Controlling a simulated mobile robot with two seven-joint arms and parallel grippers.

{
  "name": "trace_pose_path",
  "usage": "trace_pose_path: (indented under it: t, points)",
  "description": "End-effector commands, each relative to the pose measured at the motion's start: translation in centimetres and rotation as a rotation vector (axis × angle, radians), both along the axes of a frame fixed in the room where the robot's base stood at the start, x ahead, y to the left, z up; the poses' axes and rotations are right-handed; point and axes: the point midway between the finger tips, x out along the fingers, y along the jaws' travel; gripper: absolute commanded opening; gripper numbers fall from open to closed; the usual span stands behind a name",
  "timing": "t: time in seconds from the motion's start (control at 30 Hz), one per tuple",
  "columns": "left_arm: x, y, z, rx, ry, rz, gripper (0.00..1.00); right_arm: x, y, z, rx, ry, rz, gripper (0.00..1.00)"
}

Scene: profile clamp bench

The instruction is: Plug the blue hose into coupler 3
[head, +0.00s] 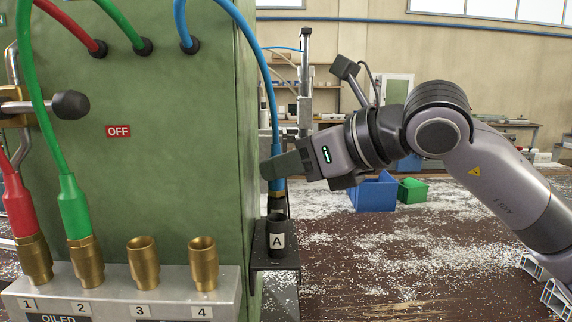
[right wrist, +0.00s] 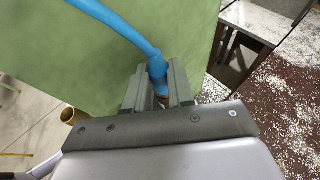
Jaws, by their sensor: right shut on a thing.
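The blue hose (head: 268,85) arcs from the top of the green machine down to its plug end, also seen in the right wrist view (right wrist: 115,22). My right gripper (head: 280,166) is shut on the blue plug end; its two fingers flank it in the right wrist view (right wrist: 158,85). The plug's brass tip is just above or at the mouth of the black holder A (head: 276,240); I cannot tell whether it is clear of it. Coupler 3 (head: 143,263) is an open, empty brass socket on the grey ledge. My left gripper is not in view.
A red hose plug (head: 18,208) sits in coupler 1 and a green one (head: 74,208) in coupler 2. Coupler 4 (head: 203,263) is empty. The green machine (head: 170,160) rises behind the ledge. A blue bin (head: 373,194) and a green box (head: 412,190) stand behind, right.

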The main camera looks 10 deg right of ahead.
Motion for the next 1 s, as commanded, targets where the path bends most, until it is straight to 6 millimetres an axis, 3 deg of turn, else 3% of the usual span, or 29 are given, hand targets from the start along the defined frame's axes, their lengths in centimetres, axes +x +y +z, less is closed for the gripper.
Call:
trace_pose_path:
  t: [1.0]
  points:
    - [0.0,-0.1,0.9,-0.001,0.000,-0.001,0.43,0.0,0.0,1.7,0.001,-0.002,0.000,0.00]
